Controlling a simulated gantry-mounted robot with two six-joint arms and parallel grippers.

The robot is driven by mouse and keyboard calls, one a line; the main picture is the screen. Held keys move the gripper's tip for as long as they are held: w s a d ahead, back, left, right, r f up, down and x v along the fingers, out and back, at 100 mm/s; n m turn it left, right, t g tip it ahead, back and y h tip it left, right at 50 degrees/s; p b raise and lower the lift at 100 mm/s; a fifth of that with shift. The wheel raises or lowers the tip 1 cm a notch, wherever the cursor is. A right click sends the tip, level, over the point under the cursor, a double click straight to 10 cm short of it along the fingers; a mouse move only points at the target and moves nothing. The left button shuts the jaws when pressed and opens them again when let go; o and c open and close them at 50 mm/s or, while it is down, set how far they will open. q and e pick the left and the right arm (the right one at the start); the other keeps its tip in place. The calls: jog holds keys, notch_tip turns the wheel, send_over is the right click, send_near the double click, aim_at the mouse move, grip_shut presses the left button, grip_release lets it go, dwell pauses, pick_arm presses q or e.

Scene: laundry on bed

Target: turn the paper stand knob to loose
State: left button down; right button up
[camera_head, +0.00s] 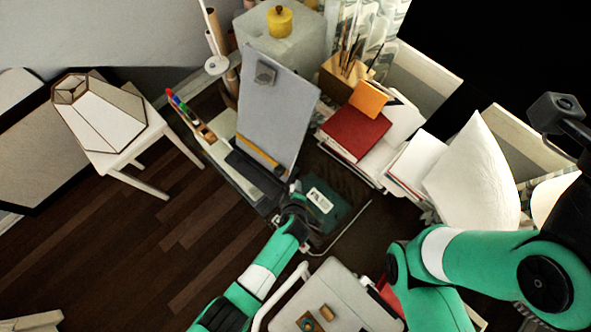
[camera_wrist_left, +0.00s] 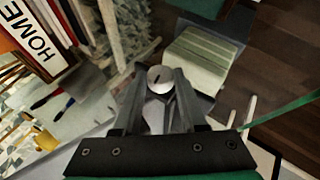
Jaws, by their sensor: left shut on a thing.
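The paper stand (camera_head: 272,115) is a tall grey board, leaning back, with a clip near its top and a dark ledge at its foot. My left gripper (camera_head: 293,199) is low at the right end of the stand's foot. In the left wrist view, a round silver knob (camera_wrist_left: 160,76) with a dark slot sits between the fingertips of the left gripper (camera_wrist_left: 160,84), which is shut on it. In the head view the knob is hidden by the gripper. My right arm crosses the lower right, and its fingers do not show.
A dark green mat with a white label (camera_head: 320,200) lies right of the left gripper. A red book (camera_head: 355,133), a wooden brush box (camera_head: 346,80) and a white pillow (camera_head: 470,180) are farther right. A lamp-like white frame (camera_head: 103,115) stands on a stool at left. Open floor lies at lower left.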

pick_arm(q)
jog(key=shift+s+f+t+h, duration=0.1)
jog(key=shift+t+h, duration=0.2)
jog(key=shift+t, duration=0.3)
jog(key=shift+c, duration=2.2)
grip_release()
